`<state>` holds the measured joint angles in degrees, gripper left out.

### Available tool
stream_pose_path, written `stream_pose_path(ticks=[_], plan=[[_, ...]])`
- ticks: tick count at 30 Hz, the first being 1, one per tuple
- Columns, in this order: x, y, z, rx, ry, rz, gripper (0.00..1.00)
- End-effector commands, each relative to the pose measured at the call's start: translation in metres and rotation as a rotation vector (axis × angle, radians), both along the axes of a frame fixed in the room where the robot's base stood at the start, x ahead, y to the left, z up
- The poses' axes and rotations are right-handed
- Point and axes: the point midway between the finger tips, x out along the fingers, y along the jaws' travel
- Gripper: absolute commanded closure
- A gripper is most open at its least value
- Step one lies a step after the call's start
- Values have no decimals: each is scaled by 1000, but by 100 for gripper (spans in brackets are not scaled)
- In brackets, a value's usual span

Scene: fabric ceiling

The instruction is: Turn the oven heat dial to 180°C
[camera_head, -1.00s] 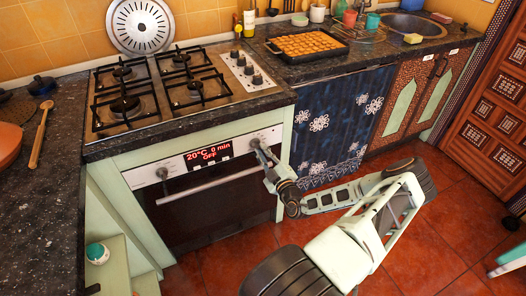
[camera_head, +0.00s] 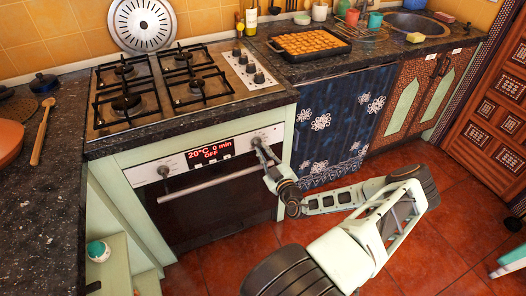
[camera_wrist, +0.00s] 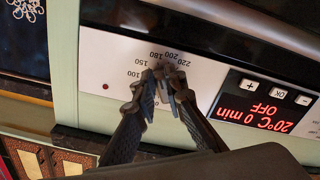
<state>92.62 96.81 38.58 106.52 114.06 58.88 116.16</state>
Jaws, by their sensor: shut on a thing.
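The oven heat dial (camera_wrist: 166,70) is on the pale control panel (camera_wrist: 119,68) and is mostly hidden between my fingertips. My gripper (camera_wrist: 164,79) is shut on it in the wrist view. Printed numbers from 100 to 220 show upside down around the dial; its pointer is hidden, so I cannot tell its setting. In the head view my gripper (camera_head: 258,144) is at the right end of the oven front. The red display (camera_head: 210,151) reads 20°C, 0 min, OFF, and also shows in the wrist view (camera_wrist: 255,107).
The oven handle bar (camera_head: 215,181) runs below the panel, close to my gripper. A second knob (camera_head: 164,171) is at the panel's left end. The gas hob (camera_head: 175,85) is above. A baking tray (camera_head: 309,44) stands on the counter to the right. The tiled floor (camera_head: 440,235) is open.

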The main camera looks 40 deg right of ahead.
Motion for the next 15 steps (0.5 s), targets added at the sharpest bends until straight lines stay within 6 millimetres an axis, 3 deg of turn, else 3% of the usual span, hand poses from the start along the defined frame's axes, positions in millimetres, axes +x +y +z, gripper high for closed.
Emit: stream_pose_path(ticks=[2, 3, 7, 15], plan=[[0, 0, -1, 0, 1, 0, 100], [0, 0, -1, 0, 1, 0, 85], [0, 0, 0, 0, 1, 0, 72], [-1, 0, 0, -1, 0, 0, 72]])
